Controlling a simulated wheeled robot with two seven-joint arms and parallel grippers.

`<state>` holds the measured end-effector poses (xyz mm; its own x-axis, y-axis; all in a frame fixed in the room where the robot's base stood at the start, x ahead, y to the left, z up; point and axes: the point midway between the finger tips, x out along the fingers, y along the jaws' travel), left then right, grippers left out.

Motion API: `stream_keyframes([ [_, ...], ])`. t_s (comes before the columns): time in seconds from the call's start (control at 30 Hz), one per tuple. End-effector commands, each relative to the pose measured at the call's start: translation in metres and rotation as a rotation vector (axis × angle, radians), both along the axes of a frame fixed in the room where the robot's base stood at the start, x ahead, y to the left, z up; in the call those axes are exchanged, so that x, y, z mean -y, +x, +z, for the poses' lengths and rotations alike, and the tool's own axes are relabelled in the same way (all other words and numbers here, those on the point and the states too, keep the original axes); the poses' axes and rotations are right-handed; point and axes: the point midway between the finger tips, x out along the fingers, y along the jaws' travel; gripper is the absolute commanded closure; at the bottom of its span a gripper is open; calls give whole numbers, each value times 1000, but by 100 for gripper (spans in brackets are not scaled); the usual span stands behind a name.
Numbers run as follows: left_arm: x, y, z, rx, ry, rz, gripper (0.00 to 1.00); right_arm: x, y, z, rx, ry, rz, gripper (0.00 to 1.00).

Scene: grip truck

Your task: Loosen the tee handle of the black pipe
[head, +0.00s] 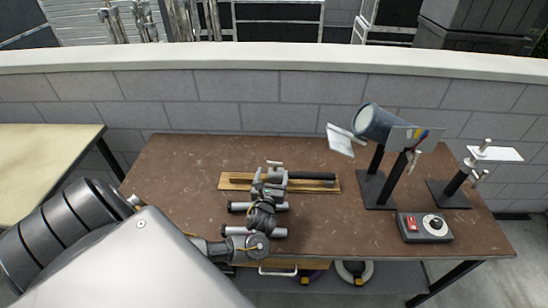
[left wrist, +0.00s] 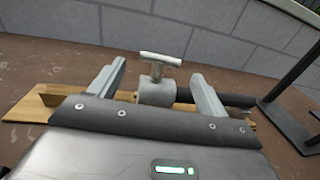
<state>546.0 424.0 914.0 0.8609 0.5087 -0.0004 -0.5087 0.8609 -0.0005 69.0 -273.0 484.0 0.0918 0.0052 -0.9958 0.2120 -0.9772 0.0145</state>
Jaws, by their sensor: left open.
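The black pipe (head: 312,175) lies across a wooden board (head: 230,181) on the brown table, and also shows in the left wrist view (left wrist: 238,100). A metal collar (left wrist: 155,92) sits at its left end, with a silver tee handle (left wrist: 160,60) standing up from it. The handle's bar runs roughly crosswise in the left wrist view. My left gripper (head: 268,178) is open above the near side of the board, its two fingers (left wrist: 158,72) apart on either side of the collar and handle. I cannot tell that they touch either. My right gripper is not in view.
Metal tubes (head: 277,231) lie near my left gripper. To the right stand a lamp (head: 378,124) on a black stand, a second stand (head: 455,184) and a control box (head: 424,227) with a red switch. A block wall (head: 250,85) runs behind the table.

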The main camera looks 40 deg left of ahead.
Motion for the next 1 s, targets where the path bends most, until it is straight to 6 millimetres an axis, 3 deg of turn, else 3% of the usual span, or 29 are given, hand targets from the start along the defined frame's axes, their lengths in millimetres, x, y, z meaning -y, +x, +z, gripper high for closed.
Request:
stream_keyframes([
  [0.1,12,-19,-1,-1,-3,-2,24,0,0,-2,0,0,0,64],
  [0.3,22,-37,0,0,-1,0,24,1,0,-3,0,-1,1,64],
  [1.0,24,-41,0,1,1,0,24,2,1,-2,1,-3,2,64],
])
